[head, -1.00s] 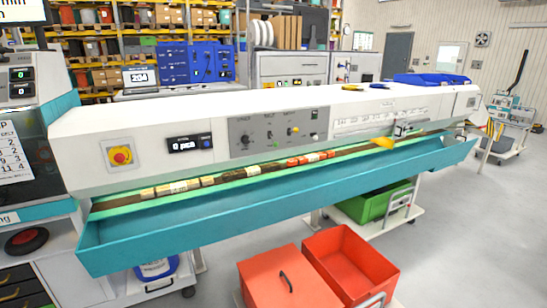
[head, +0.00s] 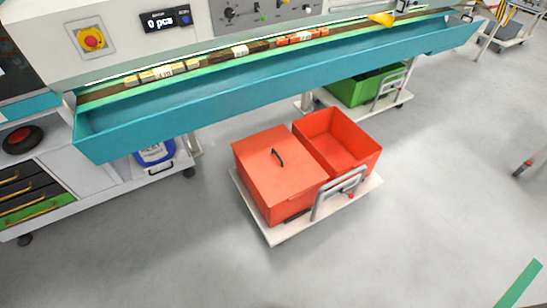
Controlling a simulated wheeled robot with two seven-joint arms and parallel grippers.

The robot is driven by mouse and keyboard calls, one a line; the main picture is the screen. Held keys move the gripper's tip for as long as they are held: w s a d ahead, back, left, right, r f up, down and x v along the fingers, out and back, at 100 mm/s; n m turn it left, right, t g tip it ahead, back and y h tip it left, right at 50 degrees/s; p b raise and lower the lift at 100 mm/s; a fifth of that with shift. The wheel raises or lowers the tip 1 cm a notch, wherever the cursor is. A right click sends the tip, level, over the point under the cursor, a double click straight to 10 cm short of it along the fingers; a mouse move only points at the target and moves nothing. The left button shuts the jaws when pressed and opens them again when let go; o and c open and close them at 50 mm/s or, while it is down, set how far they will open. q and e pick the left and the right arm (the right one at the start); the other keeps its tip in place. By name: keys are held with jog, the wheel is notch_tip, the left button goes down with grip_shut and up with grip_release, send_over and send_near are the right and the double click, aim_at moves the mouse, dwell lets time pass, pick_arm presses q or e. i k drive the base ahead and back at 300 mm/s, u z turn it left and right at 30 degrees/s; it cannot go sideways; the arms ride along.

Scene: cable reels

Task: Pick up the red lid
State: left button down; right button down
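The red lid (head: 270,160) lies flat on the left one of two red crates in the head view. The left crate's front wall (head: 293,204) shows below the lid. Neither of my grippers is in view.
The open red crate (head: 357,162) stands right beside it, both on a white cart (head: 268,235) with a grey metal handle (head: 338,192). A teal trough (head: 270,88) of the long machine runs behind. A green crate (head: 362,88) stands behind right. The front floor is clear.

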aim_at(279, 166)
jog(key=u, duration=0.3)
jog(key=k, duration=0.5)
jog(key=u, duration=1.3)
jog(key=i, duration=1.1)
jog(key=z, duration=0.45)
jog(key=i, duration=0.8)
jog(key=z, duration=1.1)
jog(key=i, duration=0.35)
jog(key=z, duration=0.3)
